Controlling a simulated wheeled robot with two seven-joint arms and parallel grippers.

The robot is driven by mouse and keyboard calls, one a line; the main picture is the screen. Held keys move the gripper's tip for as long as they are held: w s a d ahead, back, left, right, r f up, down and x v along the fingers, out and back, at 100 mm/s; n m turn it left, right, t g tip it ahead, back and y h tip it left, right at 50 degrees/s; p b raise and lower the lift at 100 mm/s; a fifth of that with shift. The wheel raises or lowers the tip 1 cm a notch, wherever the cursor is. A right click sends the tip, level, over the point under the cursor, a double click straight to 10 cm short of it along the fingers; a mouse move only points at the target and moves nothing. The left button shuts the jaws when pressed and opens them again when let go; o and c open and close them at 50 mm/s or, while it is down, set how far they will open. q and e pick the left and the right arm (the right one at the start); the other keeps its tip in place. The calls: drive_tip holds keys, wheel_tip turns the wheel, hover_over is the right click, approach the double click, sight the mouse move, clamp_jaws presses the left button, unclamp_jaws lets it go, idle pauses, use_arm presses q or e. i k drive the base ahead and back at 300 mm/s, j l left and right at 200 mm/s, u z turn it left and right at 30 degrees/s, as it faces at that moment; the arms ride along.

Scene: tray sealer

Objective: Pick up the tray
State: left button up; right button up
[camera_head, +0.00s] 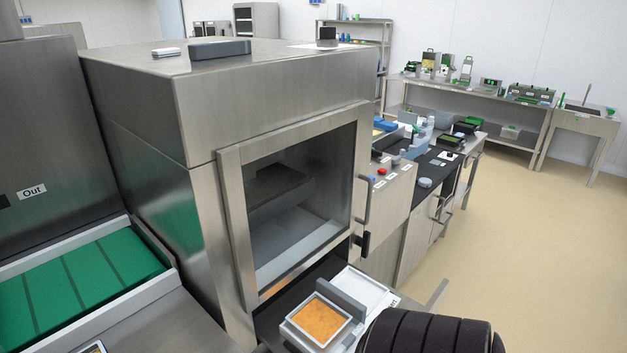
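A small square white tray (301,336) with orange food (320,318) in it sits at the bottom middle of the head view. It rests in front of the sealer, in or on a white frame (363,290). A grey upright plate (341,299) stands just behind the tray. A black ribbed part, which looks like my own arm, covers the area to the right of the tray. Neither gripper's fingers can be seen.
The steel tray sealer (270,100) stands behind the tray, with a windowed door (300,210) and handle. A green conveyor (75,285) lies at left. A control panel (392,180) and cluttered counter stand to the right. The floor (540,240) at right is clear.

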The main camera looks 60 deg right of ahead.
sight(319, 323)
drive_tip(key=l+z, duration=0.1)
drive_tip(key=z, duration=1.85)
drive_tip(key=i+l+z, duration=0.1)
drive_tip(key=z, duration=0.15)
drive_tip(key=i, duration=0.05)
